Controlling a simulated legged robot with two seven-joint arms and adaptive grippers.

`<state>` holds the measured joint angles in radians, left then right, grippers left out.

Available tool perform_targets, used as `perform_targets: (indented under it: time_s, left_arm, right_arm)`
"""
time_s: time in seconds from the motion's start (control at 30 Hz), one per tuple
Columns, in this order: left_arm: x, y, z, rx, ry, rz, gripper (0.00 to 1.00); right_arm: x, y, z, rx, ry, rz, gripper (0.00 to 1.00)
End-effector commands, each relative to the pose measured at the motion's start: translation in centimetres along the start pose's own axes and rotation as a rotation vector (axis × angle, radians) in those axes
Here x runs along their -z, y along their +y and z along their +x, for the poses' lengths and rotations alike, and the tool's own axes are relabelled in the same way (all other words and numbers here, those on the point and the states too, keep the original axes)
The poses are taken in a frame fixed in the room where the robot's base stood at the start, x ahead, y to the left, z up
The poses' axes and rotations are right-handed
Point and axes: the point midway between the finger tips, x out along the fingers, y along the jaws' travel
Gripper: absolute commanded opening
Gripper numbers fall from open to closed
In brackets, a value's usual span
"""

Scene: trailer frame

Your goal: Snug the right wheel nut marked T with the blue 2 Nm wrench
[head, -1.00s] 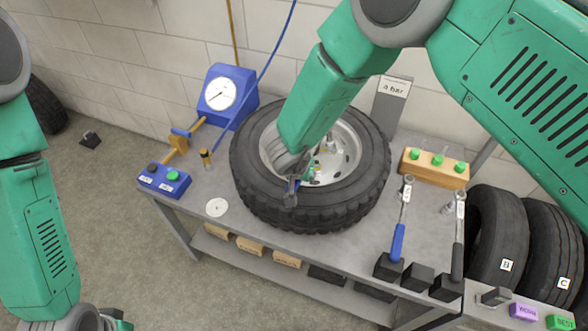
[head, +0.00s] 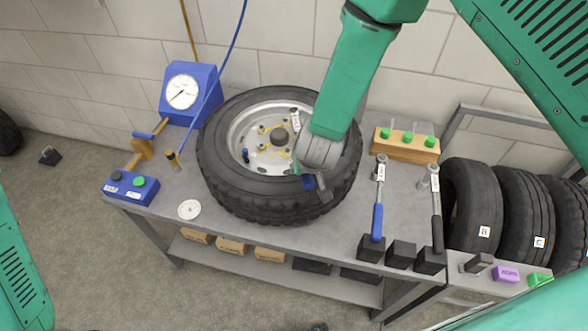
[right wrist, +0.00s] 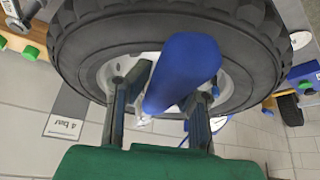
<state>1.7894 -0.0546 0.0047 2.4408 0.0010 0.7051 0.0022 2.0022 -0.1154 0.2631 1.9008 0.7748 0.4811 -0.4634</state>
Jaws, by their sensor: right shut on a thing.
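The wheel (head: 222,170), a black tyre on a silver rim (head: 240,128), lies flat on the bench. Its hub shows several yellow-marked nuts (head: 262,147); I cannot read a T. My right gripper (head: 312,178) is over the wheel's right front side, shut on a blue-handled wrench. The wrench's blue handle (right wrist: 185,72) sits between the fingers (right wrist: 165,95) in the right wrist view. In the head view its labelled shaft (head: 295,118) reaches toward the rim's far right; whether its end touches a nut is unclear. My left gripper is out of view.
Another blue-handled wrench (head: 378,220) and a black-handled wrench (head: 436,225) stand in black holders; the middle holder (head: 401,254) is empty. A gauge (head: 183,92) stands left, a wooden block with green knobs (head: 405,146) right. Tyres (head: 472,200) stand beyond the bench's right end.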

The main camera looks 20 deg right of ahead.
Motion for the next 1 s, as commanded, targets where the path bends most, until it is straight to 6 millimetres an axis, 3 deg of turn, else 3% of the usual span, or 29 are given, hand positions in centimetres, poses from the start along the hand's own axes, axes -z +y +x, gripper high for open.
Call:
perform_targets:
  time_s: [1.0]
  left_arm:
    - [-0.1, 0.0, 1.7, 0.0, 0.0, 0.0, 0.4]
  right_arm:
    - [0.7, 8.1, 0.2, 0.174, 0.004, -0.349, 0.0]
